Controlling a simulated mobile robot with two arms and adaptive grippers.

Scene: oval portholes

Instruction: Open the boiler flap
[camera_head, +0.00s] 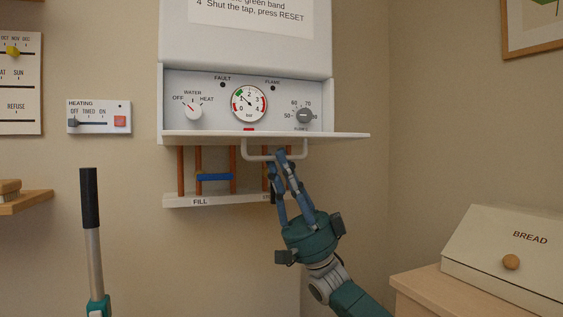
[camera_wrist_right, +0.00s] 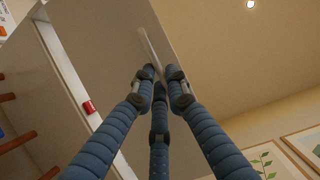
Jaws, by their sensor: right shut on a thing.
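The boiler flap (camera_head: 345,136) is folded down and juts out about level below the control panel (camera_head: 335,92) of the white boiler. Its pale bar handle (camera_head: 244,150) hangs under the flap's edge. My right gripper (camera_head: 282,157) reaches up from below right and is shut on the handle. In the right wrist view the right gripper's fingers (camera_wrist_right: 158,80) close together at the handle (camera_wrist_right: 148,48), with the flap's underside (camera_wrist_right: 120,45) behind. The fingers hide part of the handle. My left gripper is not in view.
Copper pipes (camera_head: 181,170) with a blue lever (camera_head: 215,177) and a FILL strip (camera_head: 225,200) are below the flap, left of my right gripper. A heating control (camera_head: 98,117) is on the wall. A bread box (camera_head: 510,255) stands on the cabinet at lower right.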

